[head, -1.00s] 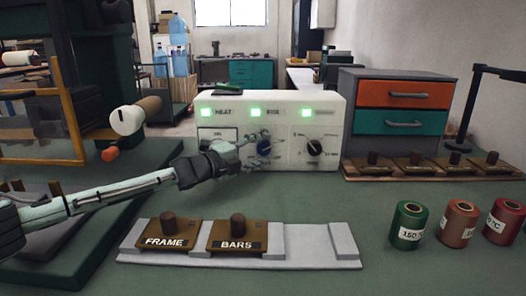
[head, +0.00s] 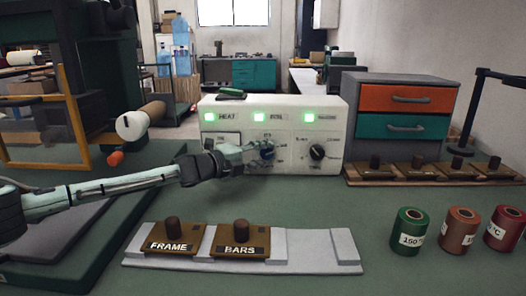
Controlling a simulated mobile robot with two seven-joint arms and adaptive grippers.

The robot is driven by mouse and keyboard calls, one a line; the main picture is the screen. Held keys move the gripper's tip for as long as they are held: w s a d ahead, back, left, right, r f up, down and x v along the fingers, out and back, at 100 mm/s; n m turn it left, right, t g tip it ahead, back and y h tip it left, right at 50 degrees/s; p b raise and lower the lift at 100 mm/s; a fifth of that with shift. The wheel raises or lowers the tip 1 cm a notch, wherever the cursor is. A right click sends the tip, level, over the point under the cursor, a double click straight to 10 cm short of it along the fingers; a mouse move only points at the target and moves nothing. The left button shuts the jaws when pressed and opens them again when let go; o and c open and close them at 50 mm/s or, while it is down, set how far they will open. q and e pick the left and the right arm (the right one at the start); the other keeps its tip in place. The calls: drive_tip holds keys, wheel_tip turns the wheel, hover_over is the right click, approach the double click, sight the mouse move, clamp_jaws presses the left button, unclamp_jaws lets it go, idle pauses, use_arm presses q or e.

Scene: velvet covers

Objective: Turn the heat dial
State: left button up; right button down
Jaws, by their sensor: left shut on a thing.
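The white control box (head: 330,110) stands at the back of the bench with three green lights along its top. The leftmost light is labelled HEAT. The lower left of the box front is partly hidden by my gripper. My right gripper is not in view.
A pale rack (head: 315,246) in front holds the FRAME block (head: 174,238) and BARS block (head: 239,240). Green (head: 410,231) and reddish spools (head: 459,231) stand at the right. A drawer cabinet (head: 400,125) stands right of the box. The bench (head: 350,205) between is clear.

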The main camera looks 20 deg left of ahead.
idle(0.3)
use_arm(q)
drive_tip(key=o, duration=1.2)
drive_tip(key=shift+d, duration=0.1)
drive_tip(key=shift+c, duration=0.2)
drive_tip(key=v, duration=1.2)
drive_tip(key=shift+r, duration=0.15)
